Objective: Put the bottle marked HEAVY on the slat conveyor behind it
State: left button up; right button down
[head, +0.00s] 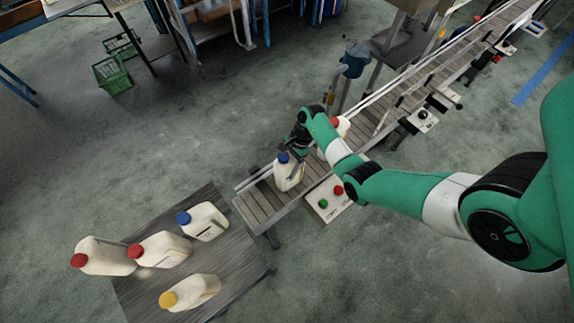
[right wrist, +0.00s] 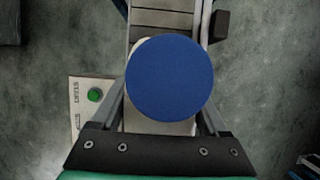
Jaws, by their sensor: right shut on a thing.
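A cream bottle with a blue cap (head: 287,175) is upright over the near end of the slat conveyor (head: 258,208); I cannot tell whether its base touches the slats. My right gripper (head: 297,150) is shut on this bottle near its top. In the right wrist view its blue cap (right wrist: 170,79) fills the space between the two fingers and hides the bottle body. The marking on the held bottle is not readable, so I cannot tell whether it says HEAVY. My left gripper is not in view.
A red-capped bottle (head: 343,126) stands farther along the conveyor, partly hidden by my right arm. A control box (head: 328,199) with green and red buttons sits beside the conveyor.

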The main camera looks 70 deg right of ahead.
grip_release()
jog(key=p+v, duration=0.1)
jog(key=v, duration=0.8)
jog(key=shift+d+r, duration=0.15)
jog(key=shift+r, duration=0.05)
jog(key=shift+p+v, duration=0.8)
jog(key=shift+v, duration=0.25)
jog(key=shift+r+p, duration=0.3)
jog(key=shift+p, duration=0.1)
